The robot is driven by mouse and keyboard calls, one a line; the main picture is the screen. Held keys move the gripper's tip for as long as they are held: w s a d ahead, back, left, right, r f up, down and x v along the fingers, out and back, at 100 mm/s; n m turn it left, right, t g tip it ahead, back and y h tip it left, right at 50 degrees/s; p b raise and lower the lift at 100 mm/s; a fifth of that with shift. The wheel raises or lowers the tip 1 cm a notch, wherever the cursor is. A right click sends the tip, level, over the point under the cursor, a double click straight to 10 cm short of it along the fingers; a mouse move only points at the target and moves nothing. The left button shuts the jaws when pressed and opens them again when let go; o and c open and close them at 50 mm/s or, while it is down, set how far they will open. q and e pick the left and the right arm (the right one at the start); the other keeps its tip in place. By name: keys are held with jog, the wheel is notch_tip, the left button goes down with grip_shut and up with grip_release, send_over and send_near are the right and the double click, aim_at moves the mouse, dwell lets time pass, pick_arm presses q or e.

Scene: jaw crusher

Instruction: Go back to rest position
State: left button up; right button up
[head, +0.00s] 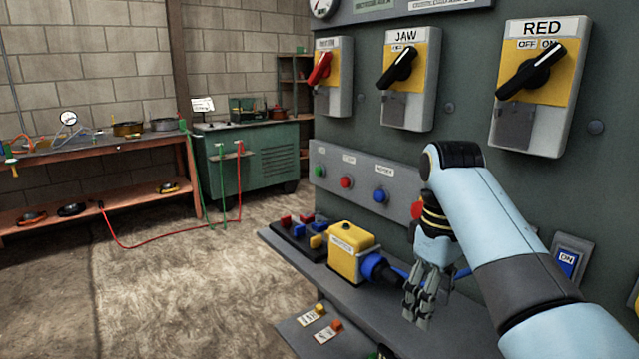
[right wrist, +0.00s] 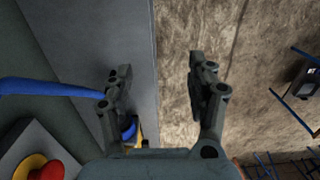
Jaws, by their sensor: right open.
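My right gripper (head: 426,296) hangs pointing down in front of the grey control panel (head: 462,110), above the shelf that juts from it. In the right wrist view my right gripper (right wrist: 160,85) has its two fingers spread, with nothing between them. The shelf edge (right wrist: 145,60) and the bare floor lie below the fingers. A yellow box with a blue plug (head: 352,252) is on the shelf just left of the gripper in the head view. My left gripper is not in view.
Rotary switches (head: 540,75) labelled JAW and RED are on the panel. A button strip (head: 365,185) runs below them. A blue ON switch (head: 568,262) is right of my arm. A workbench (head: 100,150) and a green cabinet (head: 255,150) stand at the back left.

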jog(key=s+d+f+m+g, duration=0.1)
jog(key=s+d+f+g, duration=0.15)
jog(key=s+f, duration=1)
jog(key=s+d+f+g, duration=0.2)
jog(key=s+d+f, duration=0.1)
jog(key=s+f, duration=0.95)
jog(key=s+d+f+m+t, duration=0.1)
jog(key=s+d+f, duration=0.2)
jog(key=s+f, duration=0.55)
jog(key=s+d+f+m+t+h+b, duration=0.15)
jog(key=s+f, duration=0.35)
jog(key=s, duration=0.6)
jog(key=s+d+f+m+y, duration=0.1)
jog(key=s+d+f+m, duration=0.15)
jog(key=s+f, duration=0.55)
jog(key=w+t, duration=0.1)
jog(key=w+m+t, duration=0.1)
jog(key=w+t, duration=0.1)
jog(key=shift+d+r+t, duration=0.3)
jog(key=shift+d+r, duration=0.05)
jog(key=shift+r, duration=0.05)
